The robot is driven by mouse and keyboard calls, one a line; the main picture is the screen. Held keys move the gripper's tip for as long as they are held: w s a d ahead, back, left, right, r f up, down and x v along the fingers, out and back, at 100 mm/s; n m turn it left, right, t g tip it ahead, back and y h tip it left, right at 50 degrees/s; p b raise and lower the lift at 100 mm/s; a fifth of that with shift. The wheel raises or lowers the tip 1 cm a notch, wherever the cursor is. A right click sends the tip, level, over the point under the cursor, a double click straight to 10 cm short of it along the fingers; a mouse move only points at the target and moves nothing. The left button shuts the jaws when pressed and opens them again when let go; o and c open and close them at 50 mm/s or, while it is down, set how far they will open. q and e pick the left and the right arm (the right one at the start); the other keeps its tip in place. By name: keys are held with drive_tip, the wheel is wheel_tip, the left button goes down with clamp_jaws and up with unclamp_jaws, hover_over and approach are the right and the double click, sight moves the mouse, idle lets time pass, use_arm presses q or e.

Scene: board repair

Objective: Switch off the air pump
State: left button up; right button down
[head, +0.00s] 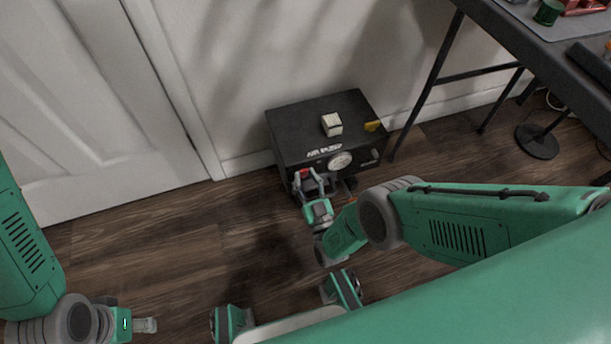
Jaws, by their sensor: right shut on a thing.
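The air pump (285,122) is a black box on the floor against the wall, with white lettering and a round gauge (341,161) on its front. A red switch (304,173) shows at the left of its front face. My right gripper (307,178) is at that switch and is shut on it; its fingers hide part of the switch, so I cannot tell its position. My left gripper (146,325) is low at the left, over the floor and far from the pump. It is seen from the side, and whether its fingers are apart is unclear.
A small whitish block (332,124) and a yellow item (372,126) are on top of the pump. A dark table (540,52) with metal legs stands at the right, with a round black base (537,142) beneath. A white door (95,95) is at the left. Wood floor left of the pump is clear.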

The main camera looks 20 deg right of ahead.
drive_tip(key=shift+f, duration=0.1)
drive_tip(key=c, duration=1.3)
unclamp_jaws()
drive_tip(key=shift+r, duration=0.7)
drive_tip(key=r, duration=0.7)
drive_tip(key=shift+s+a, duration=0.15)
drive_tip(key=shift+a, duration=0.2)
drive_tip(key=shift+d+r, duration=0.3)
drive_tip(key=shift+r, duration=0.45)
drive_tip(key=shift+a, duration=0.1)
